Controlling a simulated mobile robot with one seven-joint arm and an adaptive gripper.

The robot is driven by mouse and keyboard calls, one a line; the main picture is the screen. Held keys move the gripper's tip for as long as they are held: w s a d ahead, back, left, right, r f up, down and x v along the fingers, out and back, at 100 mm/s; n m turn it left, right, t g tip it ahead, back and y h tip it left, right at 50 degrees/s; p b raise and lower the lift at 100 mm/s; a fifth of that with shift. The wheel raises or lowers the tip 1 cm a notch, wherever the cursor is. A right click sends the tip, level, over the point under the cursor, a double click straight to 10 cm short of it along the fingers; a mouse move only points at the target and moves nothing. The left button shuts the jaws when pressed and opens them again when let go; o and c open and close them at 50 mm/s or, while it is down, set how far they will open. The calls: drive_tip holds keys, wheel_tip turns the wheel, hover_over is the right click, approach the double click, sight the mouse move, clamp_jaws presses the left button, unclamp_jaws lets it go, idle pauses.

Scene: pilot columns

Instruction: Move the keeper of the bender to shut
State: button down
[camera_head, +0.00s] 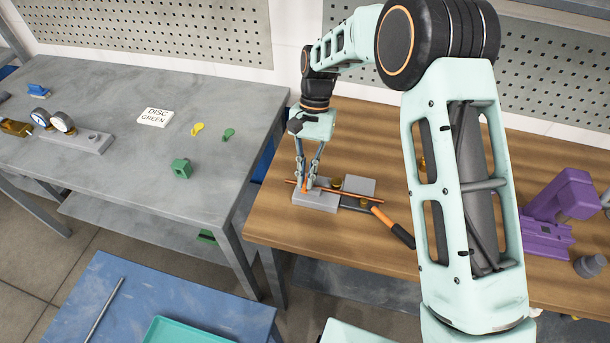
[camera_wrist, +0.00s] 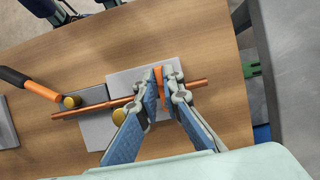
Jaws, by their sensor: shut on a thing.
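The bender stands on the wooden bench, with a light grey block (camera_head: 312,202), a copper tube (camera_head: 362,197) lying across it, and an orange lever with a dark grip (camera_head: 400,235). In the wrist view the tube (camera_wrist: 108,105) runs past round brass pieces. The keeper (camera_wrist: 168,73) is a small orange part at the block, largely hidden by my fingers. My gripper (camera_wrist: 163,72) points down over the block and is shut on the keeper. It also shows in the head view (camera_head: 309,184). The keeper's exact angle is hard to tell.
A purple machine (camera_head: 562,208) stands on the bench at the right. The grey table (camera_head: 100,125) at the left holds gauges, a "DISC GREEN" sign (camera_head: 155,117) and small green and yellow pieces. The bench (camera_head: 282,225) is clear just left of the bender.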

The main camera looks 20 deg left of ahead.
idle(0.4)
drive_tip(key=c, duration=2.1)
unclamp_jaws()
drive_tip(key=v, duration=1.2)
